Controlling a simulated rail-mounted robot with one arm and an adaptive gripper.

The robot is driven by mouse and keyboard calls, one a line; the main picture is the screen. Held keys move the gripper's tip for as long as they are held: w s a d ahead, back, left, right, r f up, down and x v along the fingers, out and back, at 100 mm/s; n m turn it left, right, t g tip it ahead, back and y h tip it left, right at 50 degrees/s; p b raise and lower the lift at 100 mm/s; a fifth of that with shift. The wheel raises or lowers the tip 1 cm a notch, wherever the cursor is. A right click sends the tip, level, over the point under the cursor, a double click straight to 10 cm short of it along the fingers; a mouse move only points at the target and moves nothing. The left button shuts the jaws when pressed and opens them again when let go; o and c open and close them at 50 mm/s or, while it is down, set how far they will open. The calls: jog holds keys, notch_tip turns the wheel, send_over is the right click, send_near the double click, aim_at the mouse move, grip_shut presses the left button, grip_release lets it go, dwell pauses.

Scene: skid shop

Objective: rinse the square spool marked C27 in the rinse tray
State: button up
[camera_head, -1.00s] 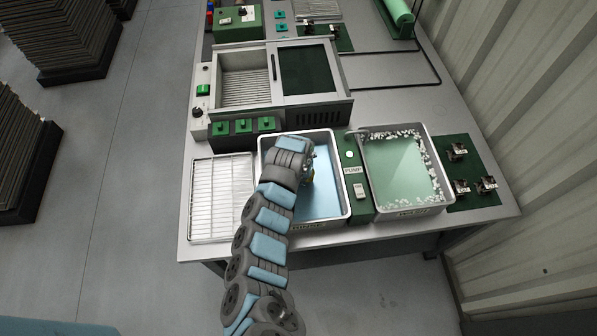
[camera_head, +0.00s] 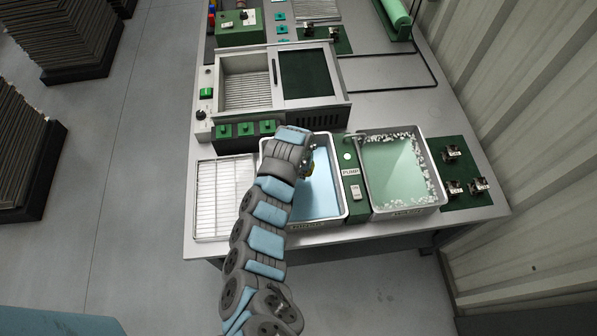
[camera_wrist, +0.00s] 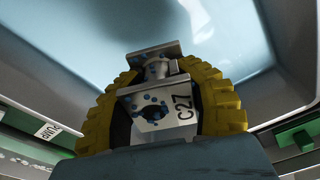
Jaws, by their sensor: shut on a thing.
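The square spool marked C27 (camera_wrist: 155,122) is a grey metal block with a round hole and blue droplets on its face. My gripper (camera_wrist: 165,95) is shut on it between two yellow ribbed fingers. In the head view my gripper (camera_head: 309,170) is over the rinse tray (camera_head: 345,208), mostly hidden behind my arm, and the spool can hardly be made out. The tray is a white basin of pale blue water. In the wrist view, the water and tray wall (camera_wrist: 225,75) lie behind the spool; whether the spool touches the water cannot be told.
A green pump panel (camera_head: 357,205) stands between the rinse tray and a tray of greenish liquid with white bits (camera_head: 440,190). A wire rack (camera_head: 226,200) lies to the left.

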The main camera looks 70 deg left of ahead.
jog(key=shift+r+p, duration=1.7)
jog(key=shift+r, duration=0.7)
jog(key=shift+r+p, duration=1.7)
jog(key=shift+r, duration=0.3)
